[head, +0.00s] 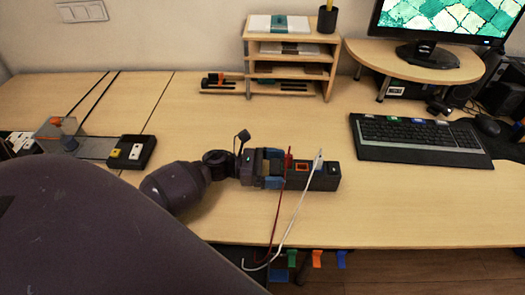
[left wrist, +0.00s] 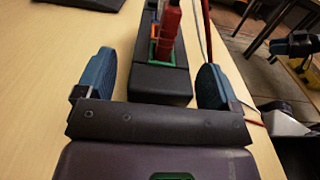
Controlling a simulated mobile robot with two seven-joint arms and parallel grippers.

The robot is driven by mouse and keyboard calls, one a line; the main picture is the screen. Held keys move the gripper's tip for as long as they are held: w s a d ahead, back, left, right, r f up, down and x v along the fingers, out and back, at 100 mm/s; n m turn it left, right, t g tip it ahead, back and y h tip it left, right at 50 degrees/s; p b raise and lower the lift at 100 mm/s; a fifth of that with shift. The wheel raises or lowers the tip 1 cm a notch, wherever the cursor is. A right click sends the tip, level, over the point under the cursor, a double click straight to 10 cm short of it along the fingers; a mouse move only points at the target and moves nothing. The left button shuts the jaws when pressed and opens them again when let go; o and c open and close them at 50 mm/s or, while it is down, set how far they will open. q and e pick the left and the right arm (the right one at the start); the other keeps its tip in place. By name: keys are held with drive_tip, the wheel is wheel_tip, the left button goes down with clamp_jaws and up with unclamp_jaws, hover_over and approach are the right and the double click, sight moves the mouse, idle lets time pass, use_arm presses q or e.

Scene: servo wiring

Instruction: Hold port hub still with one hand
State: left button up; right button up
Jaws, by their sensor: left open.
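The port hub (head: 325,182) is a long dark block lying on the desk, with an orange-rimmed port on top. A red plug (head: 289,160) with a red wire and a white plug (head: 319,160) with a white wire stand upright in it. My left gripper (head: 275,168) is open at the hub's left end. In the left wrist view, the hub (left wrist: 157,83) lies between the two blue fingers (left wrist: 155,65), with a visible gap at the left finger. Contact at the right finger cannot be told.
Both wires hang over the desk's front edge, near several coloured clips (head: 318,259). A keyboard (head: 420,140) lies to the right, a wooden shelf (head: 290,47) stands behind, and a black box with buttons (head: 131,152) sits to the left. The desk right of the hub is clear.

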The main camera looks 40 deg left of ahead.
use_arm(q)
drive_tip(key=shift+w+d, duration=0.3)
drive_tip(key=shift+d, duration=0.15)
drive_tip(key=c, duration=1.1)
drive_tip(key=o, duration=0.3)
drive_tip(key=shift+c, duration=0.9)
